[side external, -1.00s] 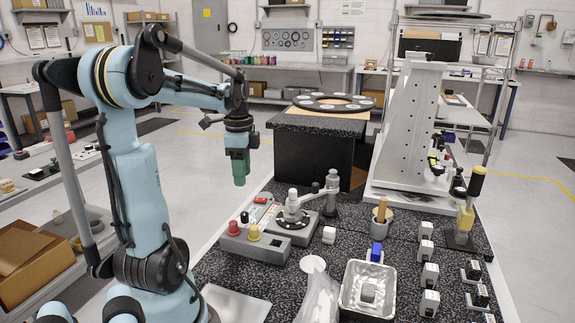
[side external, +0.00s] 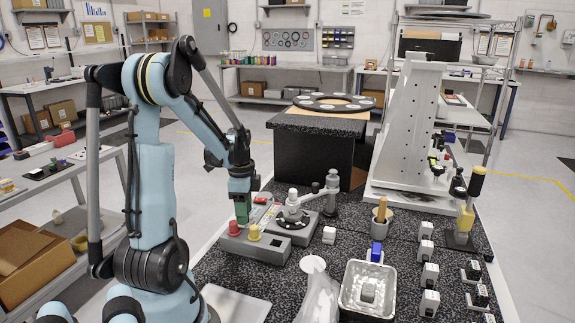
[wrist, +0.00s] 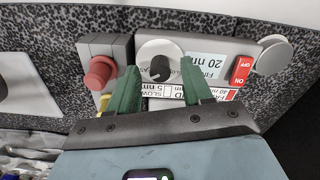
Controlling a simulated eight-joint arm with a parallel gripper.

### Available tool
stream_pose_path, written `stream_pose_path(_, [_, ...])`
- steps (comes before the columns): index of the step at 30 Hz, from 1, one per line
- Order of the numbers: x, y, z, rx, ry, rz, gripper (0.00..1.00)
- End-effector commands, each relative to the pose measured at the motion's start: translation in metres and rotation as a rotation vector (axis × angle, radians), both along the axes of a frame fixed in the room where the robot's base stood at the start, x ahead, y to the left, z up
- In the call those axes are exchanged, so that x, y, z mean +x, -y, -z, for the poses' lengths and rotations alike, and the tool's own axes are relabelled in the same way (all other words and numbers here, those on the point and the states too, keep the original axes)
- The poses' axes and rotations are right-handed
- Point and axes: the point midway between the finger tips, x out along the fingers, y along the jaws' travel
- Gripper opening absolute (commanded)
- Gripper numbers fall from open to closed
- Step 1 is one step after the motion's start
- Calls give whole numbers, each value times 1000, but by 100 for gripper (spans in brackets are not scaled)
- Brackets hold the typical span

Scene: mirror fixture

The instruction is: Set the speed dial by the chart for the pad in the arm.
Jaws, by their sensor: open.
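The speed dial (wrist: 160,68) is a black knob on a light round plate, seen between my gripper's fingers in the wrist view. My gripper (wrist: 160,66) has two green fingers, open, one on each side of the dial with nothing held. I cannot tell whether they reach down around the knob. In the side view my gripper (side external: 241,221) is low over the grey control box (side external: 268,250) and hides the dial.
A red on/off switch (wrist: 242,70) is at the right.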

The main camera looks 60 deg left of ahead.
Motion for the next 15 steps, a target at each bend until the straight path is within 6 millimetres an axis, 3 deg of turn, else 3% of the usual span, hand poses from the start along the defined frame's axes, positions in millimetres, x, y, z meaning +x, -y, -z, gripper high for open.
stream_pose_path(12, [0, 0, 6, 0, 0, 0, 50])
stream_pose_path(15, [0, 0, 6, 0, 0, 0, 34])
